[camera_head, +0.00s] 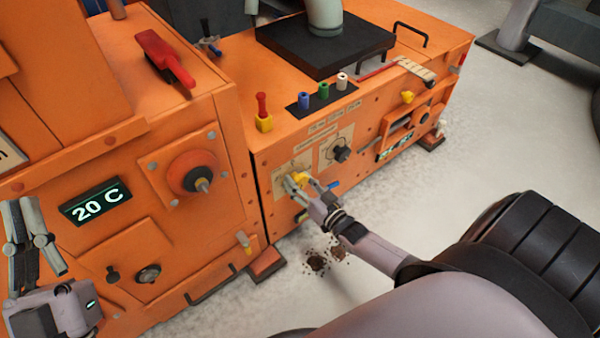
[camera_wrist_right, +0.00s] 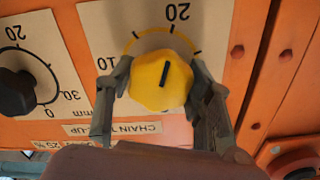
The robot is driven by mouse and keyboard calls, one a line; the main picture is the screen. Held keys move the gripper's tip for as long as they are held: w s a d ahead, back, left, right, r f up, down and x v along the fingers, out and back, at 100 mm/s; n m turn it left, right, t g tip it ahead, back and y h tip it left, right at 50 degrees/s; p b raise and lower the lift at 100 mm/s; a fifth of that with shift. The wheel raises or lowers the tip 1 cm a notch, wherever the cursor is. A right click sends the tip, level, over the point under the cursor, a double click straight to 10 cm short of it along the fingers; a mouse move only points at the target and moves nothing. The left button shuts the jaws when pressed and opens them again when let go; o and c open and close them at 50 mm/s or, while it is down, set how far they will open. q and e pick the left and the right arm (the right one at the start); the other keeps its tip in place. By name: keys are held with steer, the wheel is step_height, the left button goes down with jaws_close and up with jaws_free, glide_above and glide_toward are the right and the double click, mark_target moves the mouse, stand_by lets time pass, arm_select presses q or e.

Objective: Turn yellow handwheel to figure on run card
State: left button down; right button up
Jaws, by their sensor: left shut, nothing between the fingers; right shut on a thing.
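The yellow handwheel (camera_wrist_right: 150,88) sits on a cream dial plate in the right wrist view. Its black pointer line points up and slightly right, roughly toward the 20 side of the scale; the figure 10 is to its left. My right gripper (camera_wrist_right: 165,82) is shut on the handwheel, one finger on each side. In the head view the handwheel (camera_head: 301,178) is partly hidden by the fingers. My left gripper (camera_head: 27,205) is shut and empty at the lower left, in front of the orange housing. I cannot make out a readable run card.
A black knob (camera_wrist_right: 17,92) on a second dial is beside the handwheel. The display (camera_head: 96,203) reads 20 C. A red knob (camera_head: 196,174), a red-handled tool (camera_head: 165,58) and a cream strip (camera_head: 415,70) are on the orange machine. Dark debris (camera_head: 318,260) lies on the floor.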

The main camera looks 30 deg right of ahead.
stand_by(0.5)
steer(key=o, duration=1.2)
steer(key=shift+m, duration=0.3)
steer(key=s, duration=1.2)
steer(key=shift+d, duration=0.45)
